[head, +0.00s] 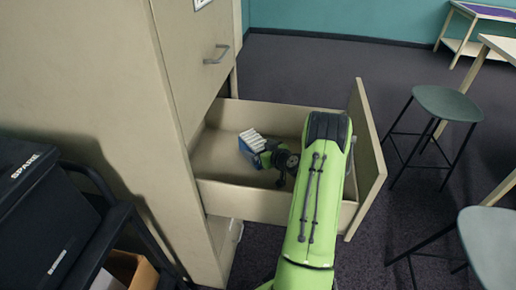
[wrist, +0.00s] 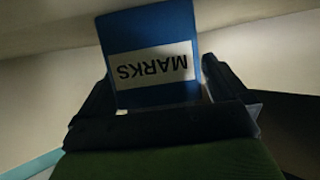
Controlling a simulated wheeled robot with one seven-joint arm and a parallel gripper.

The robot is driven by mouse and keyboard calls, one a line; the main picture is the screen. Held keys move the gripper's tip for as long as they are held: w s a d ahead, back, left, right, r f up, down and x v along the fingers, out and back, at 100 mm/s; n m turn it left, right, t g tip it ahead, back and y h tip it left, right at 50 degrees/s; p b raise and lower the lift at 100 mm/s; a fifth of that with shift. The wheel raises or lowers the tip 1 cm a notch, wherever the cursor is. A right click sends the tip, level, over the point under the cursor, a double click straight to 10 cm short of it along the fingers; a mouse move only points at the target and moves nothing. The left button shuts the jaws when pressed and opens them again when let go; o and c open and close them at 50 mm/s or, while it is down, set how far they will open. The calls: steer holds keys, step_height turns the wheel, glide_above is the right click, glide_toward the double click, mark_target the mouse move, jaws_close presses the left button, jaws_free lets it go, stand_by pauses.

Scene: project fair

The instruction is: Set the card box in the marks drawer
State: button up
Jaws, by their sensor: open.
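The card box (head: 256,145) is blue with white cards showing at its top. It is inside the open drawer (head: 245,201), toward its left part, and looks tilted in the head view. In the wrist view the card box (wrist: 150,25) shows its white label reading MARKS upside down. My gripper (head: 268,156) reaches into the drawer at the box. In the wrist view its open fingers (wrist: 157,75) stand on either side of the box, with a small gap at the right. The underside of the box is hidden, so I cannot tell whether it touches the drawer floor.
The beige cabinet (head: 110,75) has a closed drawer with a handle (head: 217,54) above. A black case (head: 40,215) labelled SPARE sits on a dark cart at left. Stools (head: 447,103) and tables stand at right. The carpet behind the drawer is clear.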

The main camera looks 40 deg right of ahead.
steer(key=v, duration=0.6)
